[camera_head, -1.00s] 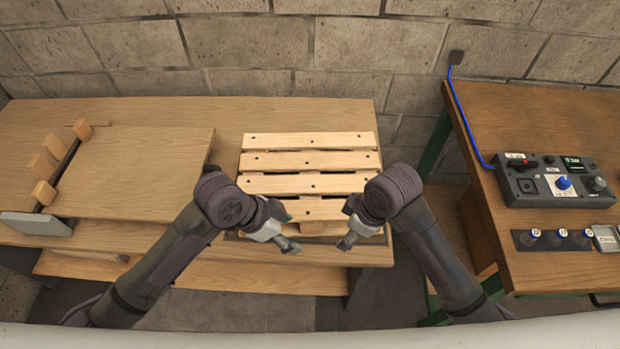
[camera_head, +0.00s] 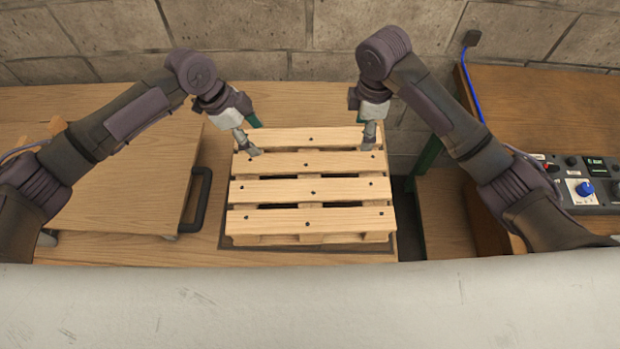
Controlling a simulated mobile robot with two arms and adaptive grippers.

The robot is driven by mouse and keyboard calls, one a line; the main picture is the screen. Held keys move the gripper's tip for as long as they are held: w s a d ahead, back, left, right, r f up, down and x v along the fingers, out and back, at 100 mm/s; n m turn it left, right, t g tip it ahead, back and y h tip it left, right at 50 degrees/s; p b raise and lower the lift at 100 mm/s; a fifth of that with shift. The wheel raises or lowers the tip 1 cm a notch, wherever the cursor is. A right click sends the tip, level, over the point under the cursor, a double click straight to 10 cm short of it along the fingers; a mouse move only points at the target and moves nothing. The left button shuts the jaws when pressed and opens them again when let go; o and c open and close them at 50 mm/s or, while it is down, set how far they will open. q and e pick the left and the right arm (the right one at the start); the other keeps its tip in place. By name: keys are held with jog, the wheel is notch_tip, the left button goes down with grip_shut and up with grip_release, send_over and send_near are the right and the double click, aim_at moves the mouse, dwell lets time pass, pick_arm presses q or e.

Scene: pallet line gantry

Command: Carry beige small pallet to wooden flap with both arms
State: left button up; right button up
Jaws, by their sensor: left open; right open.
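The beige small pallet (camera_head: 312,189) lies flat on the wooden bench, its slats running left to right. The wooden flap (camera_head: 150,190) is the board to its left, with a dark handle (camera_head: 197,200) on its right edge; my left arm covers part of it. My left gripper (camera_head: 252,140) is open and points down at the pallet's far left corner. My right gripper (camera_head: 368,142) is open and points down at the far right corner. I cannot tell whether either one touches the pallet.
A brown table (camera_head: 540,100) with a control box (camera_head: 585,185) and a blue cable stands to the right, partly behind my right arm. A gap separates it from the bench (camera_head: 290,98). A block wall (camera_head: 270,30) closes off the back.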

aim_at(281, 162)
pick_arm(q)
jog(key=x, duration=1.3)
jog(key=shift+w+f, duration=0.15)
jog(key=shift+w, duration=0.25)
pick_arm(e)
jog(key=f, duration=1.3)
jog(key=shift+w+a+f, duration=0.1)
jog(key=shift+w+f, duration=0.05)
jog(key=shift+w, duration=0.25)
pick_arm(q)
jog(key=shift+d+f, duration=0.1)
jog(key=shift+f, duration=0.25)
pick_arm(e)
jog(key=shift+f, duration=0.45)
pick_arm(q)
grip_shut()
pick_arm(e)
grip_shut()
jog(key=shift+r, duration=0.1)
